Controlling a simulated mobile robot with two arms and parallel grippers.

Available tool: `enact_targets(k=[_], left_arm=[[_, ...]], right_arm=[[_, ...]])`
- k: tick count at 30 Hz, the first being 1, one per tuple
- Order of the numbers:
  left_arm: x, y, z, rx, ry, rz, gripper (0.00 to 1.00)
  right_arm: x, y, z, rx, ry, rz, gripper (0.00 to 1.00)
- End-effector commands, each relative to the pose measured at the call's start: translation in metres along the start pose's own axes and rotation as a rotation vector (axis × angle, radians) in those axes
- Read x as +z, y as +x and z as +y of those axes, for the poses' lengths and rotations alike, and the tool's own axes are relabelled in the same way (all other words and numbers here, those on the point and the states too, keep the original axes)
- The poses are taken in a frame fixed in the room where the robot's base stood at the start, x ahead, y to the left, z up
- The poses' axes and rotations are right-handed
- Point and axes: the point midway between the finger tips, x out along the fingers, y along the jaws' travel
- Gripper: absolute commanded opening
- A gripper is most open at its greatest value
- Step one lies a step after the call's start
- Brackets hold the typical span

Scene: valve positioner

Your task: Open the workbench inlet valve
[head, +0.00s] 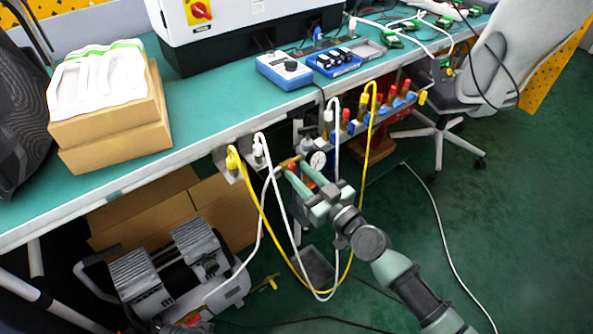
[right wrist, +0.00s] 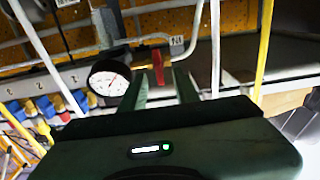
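The inlet valve shows in the right wrist view as a small red handle (right wrist: 158,66) under the bench edge, just right of a round white-faced gauge (right wrist: 110,78). The gauge also shows in the head view (head: 318,158), below the bench front. My right gripper (head: 302,176) reaches up to this spot from the lower right. In the right wrist view its two green fingers (right wrist: 159,84) stand apart, with the red handle between or just beyond their tips. I cannot tell whether they touch it. In the head view the fingers partly hide the valve. My left gripper is not in view.
A yellow hose (head: 262,215) and white hoses hang in loops close to my right arm. A manifold with red, yellow and blue valves (head: 378,108) runs along the bench to the right. A compressor (head: 165,275) stands below left. The green floor at right is mostly clear.

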Motion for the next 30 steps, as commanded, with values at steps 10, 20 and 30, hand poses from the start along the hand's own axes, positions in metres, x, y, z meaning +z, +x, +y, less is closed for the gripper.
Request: enact_targets(k=[10, 20, 30], left_arm=[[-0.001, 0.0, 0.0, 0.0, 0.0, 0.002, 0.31], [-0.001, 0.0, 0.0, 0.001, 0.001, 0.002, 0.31], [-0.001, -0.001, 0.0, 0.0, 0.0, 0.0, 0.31]], right_arm=[[0.001, 0.018, 0.0, 0.0, 0.0, -0.001, 0.31], [0.001, 0.017, 0.0, 0.001, 0.0, -0.001, 0.0], [0.001, 0.017, 0.001, 0.001, 0.042, -0.001, 0.0]])
